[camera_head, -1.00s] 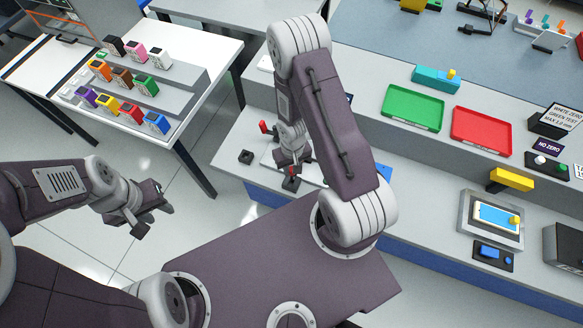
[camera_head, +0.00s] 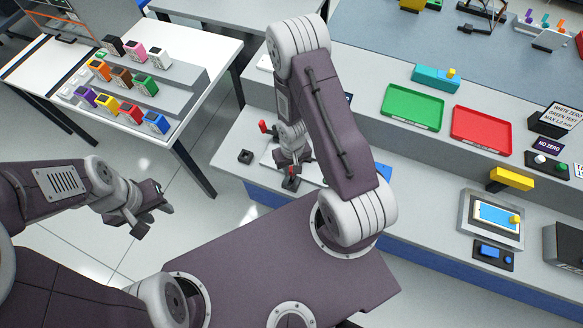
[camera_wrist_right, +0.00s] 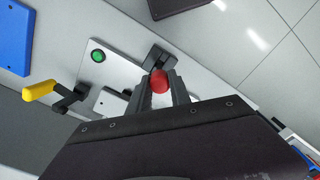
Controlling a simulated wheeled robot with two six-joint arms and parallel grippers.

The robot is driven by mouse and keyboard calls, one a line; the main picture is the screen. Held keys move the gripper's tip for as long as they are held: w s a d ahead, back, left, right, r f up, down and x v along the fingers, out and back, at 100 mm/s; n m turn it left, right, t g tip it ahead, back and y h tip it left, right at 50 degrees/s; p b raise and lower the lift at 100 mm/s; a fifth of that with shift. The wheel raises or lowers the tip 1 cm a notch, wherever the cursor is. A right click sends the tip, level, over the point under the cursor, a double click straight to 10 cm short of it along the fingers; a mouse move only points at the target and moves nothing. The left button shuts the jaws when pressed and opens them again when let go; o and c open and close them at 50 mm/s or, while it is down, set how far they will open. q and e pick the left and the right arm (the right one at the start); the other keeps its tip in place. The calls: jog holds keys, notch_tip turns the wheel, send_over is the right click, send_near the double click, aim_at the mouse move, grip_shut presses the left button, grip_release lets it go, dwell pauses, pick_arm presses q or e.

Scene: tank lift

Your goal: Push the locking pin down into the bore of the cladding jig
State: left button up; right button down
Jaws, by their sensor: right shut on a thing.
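My right gripper (camera_wrist_right: 160,90) is shut on the locking pin, whose red head (camera_wrist_right: 160,80) shows between the fingers in the wrist view. A dark block (camera_wrist_right: 160,58) lies just beyond the pin on a pale plate (camera_wrist_right: 122,62), which looks like the cladding jig. In the head view the red pin (camera_head: 293,170) stands over the small dark block (camera_head: 290,183) near the bench's front edge. The bore and the pin's lower end are hidden, so its depth cannot be told. My left gripper (camera_head: 152,218) is open and empty over the floor, left of the bench.
A green button (camera_wrist_right: 98,56) and a yellow-handled crank (camera_wrist_right: 42,90) are beside the pin in the wrist view. Green (camera_head: 412,106) and red (camera_head: 481,131) trays are on the raised shelf.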

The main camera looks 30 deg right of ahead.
jog(key=shift+f+b, duration=1.7)
jog(key=shift+f, duration=0.3)
jog(key=c, duration=0.6)
grip_release()
jog(key=shift+c, duration=0.2)
jog(key=shift+r, duration=0.1)
jog(key=shift+r+p, duration=4)
jog(key=shift+p, duration=0.15)
